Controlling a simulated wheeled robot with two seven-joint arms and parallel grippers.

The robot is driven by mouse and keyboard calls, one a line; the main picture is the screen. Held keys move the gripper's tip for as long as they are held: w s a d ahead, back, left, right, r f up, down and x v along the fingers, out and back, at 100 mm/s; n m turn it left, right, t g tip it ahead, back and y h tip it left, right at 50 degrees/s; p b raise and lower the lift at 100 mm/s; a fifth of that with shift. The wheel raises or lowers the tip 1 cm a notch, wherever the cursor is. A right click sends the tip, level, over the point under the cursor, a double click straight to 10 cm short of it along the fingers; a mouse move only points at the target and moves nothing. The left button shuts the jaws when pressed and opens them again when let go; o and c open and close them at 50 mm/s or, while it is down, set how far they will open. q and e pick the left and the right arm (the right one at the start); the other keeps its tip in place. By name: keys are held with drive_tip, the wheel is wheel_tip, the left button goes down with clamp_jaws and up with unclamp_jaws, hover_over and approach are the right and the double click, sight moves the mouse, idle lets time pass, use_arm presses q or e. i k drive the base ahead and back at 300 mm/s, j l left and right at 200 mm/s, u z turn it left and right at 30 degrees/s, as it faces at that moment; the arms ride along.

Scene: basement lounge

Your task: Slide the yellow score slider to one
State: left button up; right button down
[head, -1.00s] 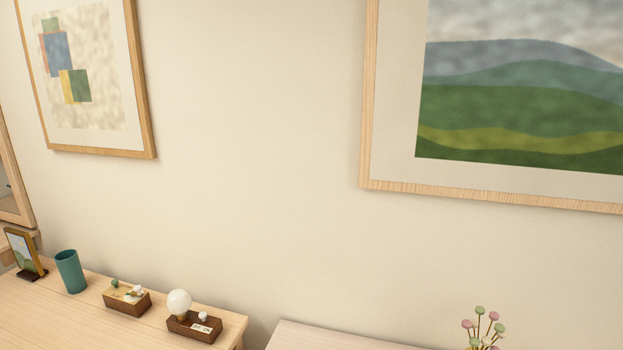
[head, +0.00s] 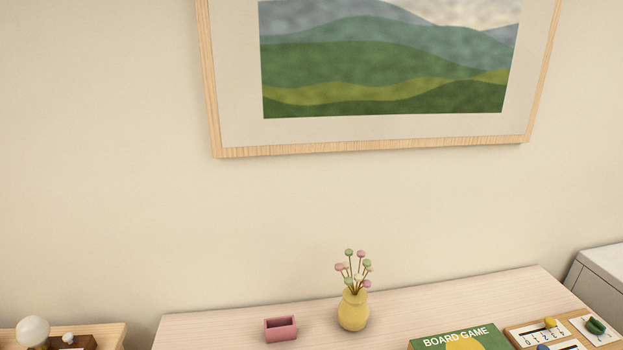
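The score board (head: 524,332) lies at the lower right on the light wooden table, partly cut off by the bottom edge. A yellow knob, the yellow score slider (head: 550,322), sits toward the upper right end of a white numbered strip. The numbers are too small to read surely. A blue knob (head: 543,347) shows below it at the picture's edge. Neither of my grippers is in view.
The table (head: 215,333) also holds a pink open box (head: 281,329), a yellow vase (head: 353,310) with flowers and a green board game box (head: 455,339). A green piece (head: 595,325) sits right of the sliders. A grey cabinet (head: 601,285) stands at the right.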

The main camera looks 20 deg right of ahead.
sight(549, 322)
drive_tip(key=z, duration=2.25)
